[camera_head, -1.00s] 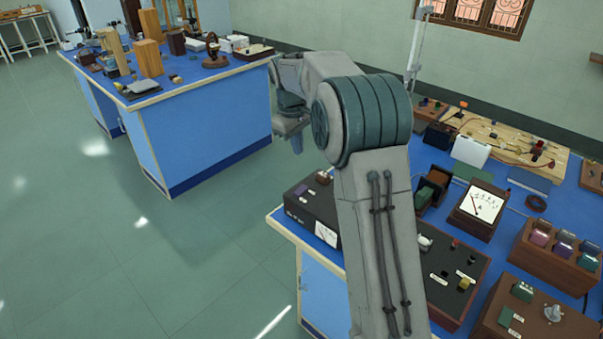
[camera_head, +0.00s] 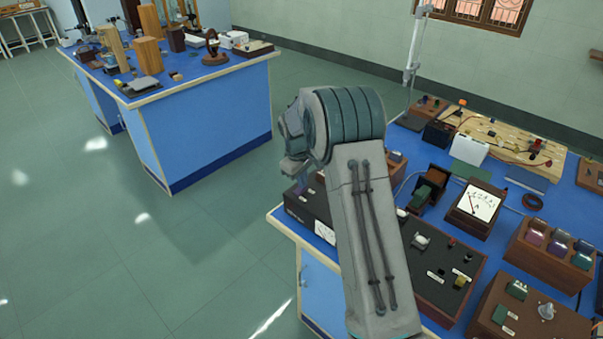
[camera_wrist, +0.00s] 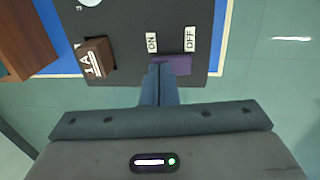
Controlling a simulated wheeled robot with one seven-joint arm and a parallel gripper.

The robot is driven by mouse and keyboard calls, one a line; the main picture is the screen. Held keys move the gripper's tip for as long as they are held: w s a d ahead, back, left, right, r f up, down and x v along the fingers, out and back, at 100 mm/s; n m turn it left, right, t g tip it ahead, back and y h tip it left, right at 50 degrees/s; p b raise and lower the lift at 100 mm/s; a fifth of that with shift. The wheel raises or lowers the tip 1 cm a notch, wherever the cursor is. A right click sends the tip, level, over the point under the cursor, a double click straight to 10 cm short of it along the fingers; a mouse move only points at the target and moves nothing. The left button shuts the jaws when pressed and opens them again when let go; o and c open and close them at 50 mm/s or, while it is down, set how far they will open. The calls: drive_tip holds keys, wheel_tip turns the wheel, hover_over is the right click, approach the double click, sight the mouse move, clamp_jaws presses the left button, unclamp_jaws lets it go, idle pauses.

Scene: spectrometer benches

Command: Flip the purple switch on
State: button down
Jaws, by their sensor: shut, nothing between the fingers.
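The purple switch (camera_wrist: 178,65) is on the dark panel of a black box (camera_wrist: 118,22) in the wrist view, with an ON label (camera_wrist: 152,43) and an OFF label (camera_wrist: 190,39) beside it. My gripper (camera_wrist: 159,70) is shut and empty, its fingertips over the switch's ON-side end. The fingers hide that end; whether they touch it, and which way the switch is tilted, I cannot tell. In the head view the black box (camera_head: 309,211) sits at the bench's left corner, and my arm largely covers the switch area.
A brown block marked 1A (camera_wrist: 95,58) stands on the panel left of the switch. A wooden box (camera_wrist: 22,40) is farther left. Other instruments, such as a white-faced meter (camera_head: 477,204), crowd the blue bench to the right. Open floor (camera_head: 200,250) lies left of the bench.

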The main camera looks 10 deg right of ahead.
sight(297, 192)
idle(0.3)
drive_tip(key=shift+d+f, duration=0.15)
drive_tip(key=shift+f+g+y, duration=0.15)
drive_tip(key=shift+g+y, duration=0.15)
drive_tip(key=shift+s+f, duration=0.1)
drive_tip(key=shift+s+a, duration=0.4)
drive_tip(key=shift+a, duration=0.3)
wheel_tip(297, 192, up, 14)
drive_tip(key=shift+s+a+r+p, duration=0.25)
drive_tip(key=shift+a+p, duration=0.05)
drive_tip(key=shift+a, duration=0.1)
drive_tip(key=shift+f, duration=0.1)
